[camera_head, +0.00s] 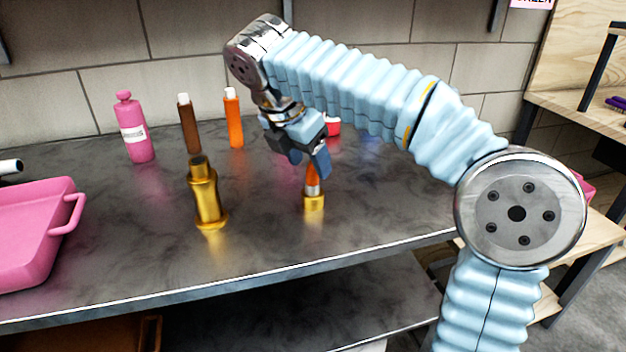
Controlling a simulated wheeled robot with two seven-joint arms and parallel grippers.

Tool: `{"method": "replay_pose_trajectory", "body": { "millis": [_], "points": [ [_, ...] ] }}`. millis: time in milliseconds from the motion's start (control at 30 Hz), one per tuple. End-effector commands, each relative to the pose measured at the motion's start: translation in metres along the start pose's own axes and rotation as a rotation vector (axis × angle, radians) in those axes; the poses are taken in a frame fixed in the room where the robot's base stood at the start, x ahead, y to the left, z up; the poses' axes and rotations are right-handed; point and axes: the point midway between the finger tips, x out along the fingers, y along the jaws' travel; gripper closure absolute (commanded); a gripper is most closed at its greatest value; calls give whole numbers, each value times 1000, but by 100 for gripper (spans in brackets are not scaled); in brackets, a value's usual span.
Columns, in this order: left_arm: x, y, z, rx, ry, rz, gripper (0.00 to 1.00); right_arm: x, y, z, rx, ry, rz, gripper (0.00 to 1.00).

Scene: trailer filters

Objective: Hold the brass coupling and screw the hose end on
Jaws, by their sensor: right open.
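A brass coupling (206,196) stands upright on the dark metal worktop, with a dark upper end and a wide foot. To its right stands a smaller piece that looks like the hose end (313,192), orange above, silver in the middle and brass at the bottom. My right gripper (307,162) points down just above this piece, with its jaws open. One finger hides part of the orange top, and I cannot tell whether it touches. My left gripper is not in view.
A pink tray (72,228) is at the left front. A pink bottle (136,128), a brown tube (189,124) and an orange tube (233,118) stand behind the coupling. A red object (333,126) is partly hidden behind my right gripper. The worktop's front middle is clear.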

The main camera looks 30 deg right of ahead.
Motion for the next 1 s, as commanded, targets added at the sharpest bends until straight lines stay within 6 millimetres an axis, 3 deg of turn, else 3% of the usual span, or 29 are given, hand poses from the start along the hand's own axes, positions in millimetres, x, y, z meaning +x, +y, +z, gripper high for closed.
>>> {"method": "replay_pose_trajectory", "body": {
  "millis": [433,800,833,1000],
  "points": [
    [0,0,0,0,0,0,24,49,1,-4,0,-1,-1,42],
    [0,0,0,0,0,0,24,52,1,-5,0,0,0,42],
    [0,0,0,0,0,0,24,52,1,-5,0,0,0,43],
    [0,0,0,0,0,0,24,52,1,-5,0,0,0,69]
  ]
}}
